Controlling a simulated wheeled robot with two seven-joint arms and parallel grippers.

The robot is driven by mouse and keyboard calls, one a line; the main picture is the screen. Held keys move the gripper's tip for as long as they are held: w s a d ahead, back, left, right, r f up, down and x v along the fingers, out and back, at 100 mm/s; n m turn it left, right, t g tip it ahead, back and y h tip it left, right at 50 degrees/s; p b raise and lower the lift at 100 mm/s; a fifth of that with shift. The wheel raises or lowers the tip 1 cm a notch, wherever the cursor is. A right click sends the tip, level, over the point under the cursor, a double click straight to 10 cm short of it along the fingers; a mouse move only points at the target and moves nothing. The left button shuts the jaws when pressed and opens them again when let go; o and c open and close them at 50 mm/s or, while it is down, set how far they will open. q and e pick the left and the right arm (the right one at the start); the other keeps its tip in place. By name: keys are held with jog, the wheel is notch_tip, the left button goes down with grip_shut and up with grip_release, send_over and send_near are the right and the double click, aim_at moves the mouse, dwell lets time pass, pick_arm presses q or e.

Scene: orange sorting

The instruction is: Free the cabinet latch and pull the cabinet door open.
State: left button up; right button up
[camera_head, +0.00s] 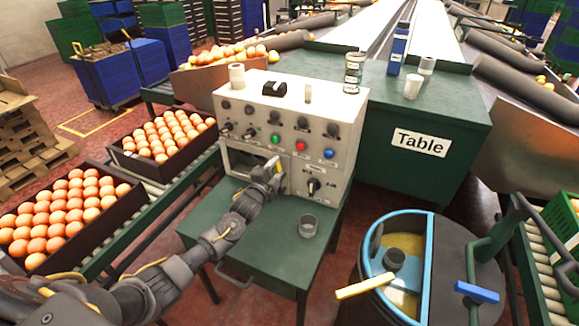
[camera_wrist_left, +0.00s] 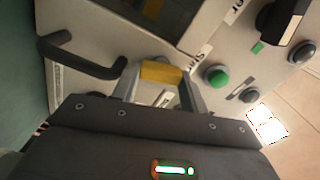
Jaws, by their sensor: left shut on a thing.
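The cream cabinet (camera_head: 325,112) stands on a green metal table, its front carrying knobs, coloured buttons and a window. My left gripper (camera_head: 277,168) reaches its front just right of the window. In the left wrist view the gripper (camera_wrist_left: 160,85) is shut on a small yellow piece (camera_wrist_left: 160,73), which looks like the latch. A dark bar handle (camera_wrist_left: 82,58) stands out from the front to the left of the fingers in that view, apart from them. The front looks closed. The arm and gripper hide part of the lower front. My right gripper is out of view.
A grey cup (camera_head: 308,226) stands on the green table (camera_head: 270,240) in front of the cabinet. Orange crates (camera_head: 165,165) line the left conveyor. A blue-rimmed drum (camera_head: 365,260) stands at the lower right.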

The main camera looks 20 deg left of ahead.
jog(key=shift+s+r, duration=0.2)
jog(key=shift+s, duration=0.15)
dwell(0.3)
